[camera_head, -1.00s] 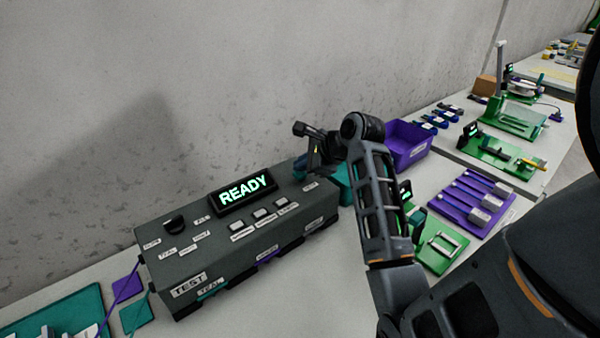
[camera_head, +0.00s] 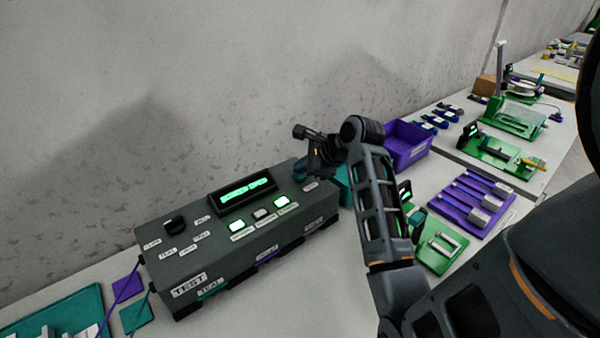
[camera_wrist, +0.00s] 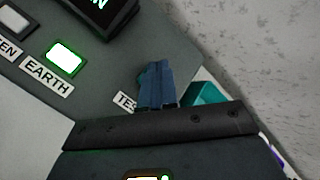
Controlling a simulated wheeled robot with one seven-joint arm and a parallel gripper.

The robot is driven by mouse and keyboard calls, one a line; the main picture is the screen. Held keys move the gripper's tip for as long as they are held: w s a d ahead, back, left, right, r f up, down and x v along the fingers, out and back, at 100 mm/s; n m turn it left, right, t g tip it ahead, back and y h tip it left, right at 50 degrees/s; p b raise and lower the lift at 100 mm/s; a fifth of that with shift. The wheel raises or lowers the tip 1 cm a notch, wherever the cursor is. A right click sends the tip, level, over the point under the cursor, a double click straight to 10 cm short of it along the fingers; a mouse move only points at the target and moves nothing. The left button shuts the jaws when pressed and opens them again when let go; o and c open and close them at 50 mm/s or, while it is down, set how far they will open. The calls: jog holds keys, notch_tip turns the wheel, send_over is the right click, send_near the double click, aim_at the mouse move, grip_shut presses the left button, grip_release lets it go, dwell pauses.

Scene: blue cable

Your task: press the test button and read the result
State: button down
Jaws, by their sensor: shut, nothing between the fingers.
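The dark grey tester box (camera_head: 190,255) stands on the bench, with a display (camera_head: 246,191) on top showing small green text that I cannot read. In the wrist view only the display's corner (camera_wrist: 100,5) shows, ending in "N". Of the three lamps, the left one (camera_head: 237,226) and the right one (camera_head: 281,202) glow green; the middle one (camera_head: 260,214) is unlit. The wrist view shows the lit lamp (camera_wrist: 65,57) above "EARTH". My gripper (camera_wrist: 157,85) is shut, its blue fingertips down at the box's far end by a partly hidden "TES" label (camera_wrist: 126,102).
A dark knob (camera_head: 175,225) stands on the box's left part. A purple bin (camera_head: 408,145), a green fixture (camera_head: 440,245) and a purple rack (camera_head: 472,200) lie to the right. A teal mat (camera_head: 60,308) lies front left. The wall rises close behind the box.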

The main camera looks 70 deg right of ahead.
aim_at(302, 176)
jog(key=shift+r+p, duration=0.9)
jog(key=shift+p, duration=0.3)
jog(key=shift+r+p, duration=0.4)
jog(key=shift+r, duration=2.1)
jog(key=shift+s, duration=0.1)
